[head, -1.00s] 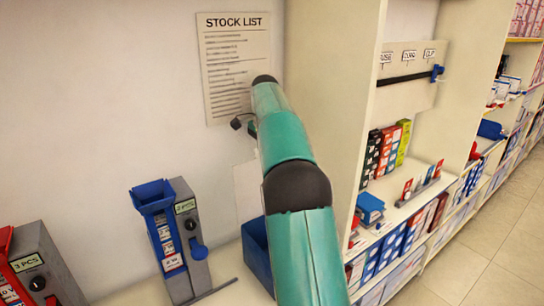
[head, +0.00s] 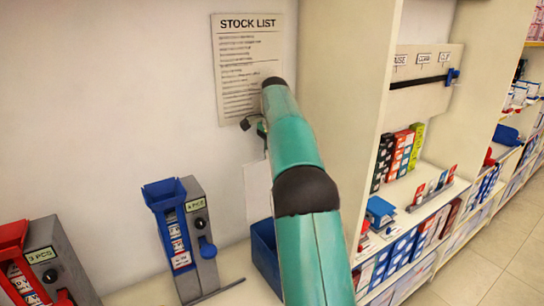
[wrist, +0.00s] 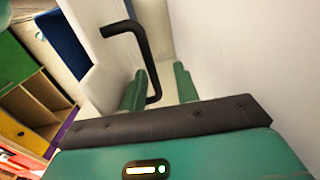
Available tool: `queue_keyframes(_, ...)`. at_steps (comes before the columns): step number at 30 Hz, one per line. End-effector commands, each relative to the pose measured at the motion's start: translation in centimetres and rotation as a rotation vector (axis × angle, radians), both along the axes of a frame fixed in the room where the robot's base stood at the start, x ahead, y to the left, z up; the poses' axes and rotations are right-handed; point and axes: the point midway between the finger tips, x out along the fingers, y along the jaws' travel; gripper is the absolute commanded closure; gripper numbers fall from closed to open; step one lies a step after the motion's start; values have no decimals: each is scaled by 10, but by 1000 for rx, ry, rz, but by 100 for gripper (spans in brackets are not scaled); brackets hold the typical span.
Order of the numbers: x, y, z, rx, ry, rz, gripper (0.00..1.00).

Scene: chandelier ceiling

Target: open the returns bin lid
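The blue returns bin (head: 264,254) stands against the wall in the head view, partly hidden by my arm. A pale panel (head: 257,188), seemingly its lid, stands upright above the bin's back. In the wrist view the panel (wrist: 96,22) shows beside the blue bin (wrist: 62,42). A black bent handle (wrist: 138,38) projects from the panel. My gripper (wrist: 160,84) has its two green fingers apart, with the handle's lower leg between them, nearer the left finger. I see a gap on the right finger's side. In the head view my fingers are hidden behind my arm.
Two grey dispensers, one with a blue hopper (head: 165,194) and one with a red hopper (head: 12,238), stand left of the bin. A stock list (head: 246,62) hangs on the wall. A tall cream shelf panel (head: 345,80) and stocked shelves close off the right.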

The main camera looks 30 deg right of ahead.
Motion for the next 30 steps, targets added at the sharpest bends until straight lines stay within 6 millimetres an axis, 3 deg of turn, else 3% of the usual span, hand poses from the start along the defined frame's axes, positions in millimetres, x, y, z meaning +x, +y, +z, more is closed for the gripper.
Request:
queue_keyframes(5, -1, -1, 11, -2, -3, -1, 69)
queue_keyframes(13, -3, -1, 51, -2, -3, 0, 69)
queue_keyframes(18, -3, -1, 65, -1, -1, 0, 69)
queue_keyframes(30, -6, 0, 75, 0, 1, 0, 69)
